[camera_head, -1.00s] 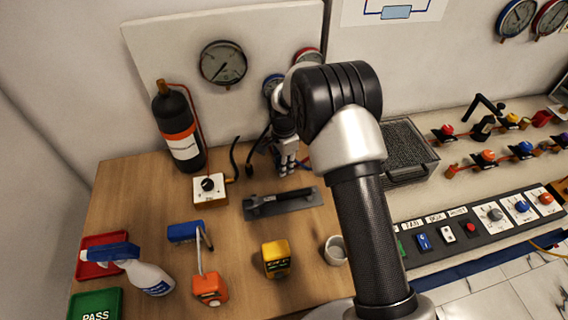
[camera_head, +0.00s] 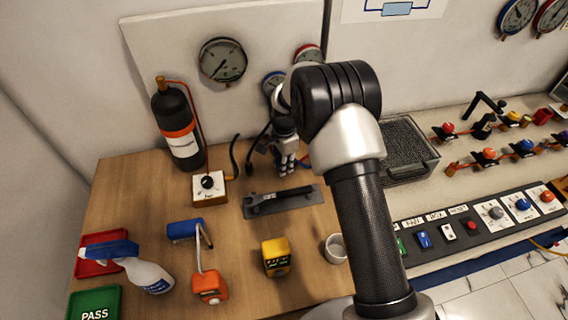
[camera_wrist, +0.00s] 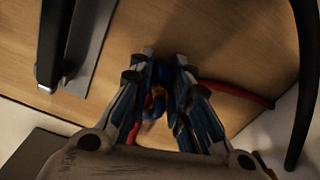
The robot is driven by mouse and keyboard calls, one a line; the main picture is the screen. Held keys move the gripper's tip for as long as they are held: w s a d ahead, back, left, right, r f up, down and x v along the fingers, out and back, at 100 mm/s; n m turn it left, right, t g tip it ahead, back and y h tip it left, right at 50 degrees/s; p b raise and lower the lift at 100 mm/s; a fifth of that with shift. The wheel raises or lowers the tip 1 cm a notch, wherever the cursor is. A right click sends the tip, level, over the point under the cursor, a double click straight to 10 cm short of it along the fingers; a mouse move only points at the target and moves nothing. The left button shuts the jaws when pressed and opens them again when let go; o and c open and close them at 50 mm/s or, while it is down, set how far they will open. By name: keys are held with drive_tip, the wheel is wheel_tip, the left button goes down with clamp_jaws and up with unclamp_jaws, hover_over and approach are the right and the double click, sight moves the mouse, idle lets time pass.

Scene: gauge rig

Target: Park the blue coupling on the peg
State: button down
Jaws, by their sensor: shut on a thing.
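My gripper (camera_head: 288,172) is over the back of the wooden bench, in front of the gauge panel, with its fingers pointing down. In the wrist view my gripper (camera_wrist: 160,62) is shut on the blue coupling (camera_wrist: 158,76), which sits between the fingertips with a yellow-orange part in its middle. A red hose (camera_wrist: 235,92) runs from near the fingers to the right. In the head view the coupling is mostly hidden by the fingers. I cannot make out the peg for certain in either view.
A black-handled tool on a grey plate (camera_head: 310,208) lies just in front of my gripper. A knob box (camera_head: 209,188) and a black bottle (camera_head: 178,130) stand to the left. A yellow device (camera_head: 276,257) and a white cup (camera_head: 335,248) are nearer. Black hoses rise behind.

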drive_tip(key=c, duration=1.7)
unclamp_jaws()
drive_tip(key=shift+o, duration=0.6)
drive_tip(key=o, duration=0.5)
wheel_tip(320, 180, up, 12)
drive_tip(key=shift+r, duration=0.1)
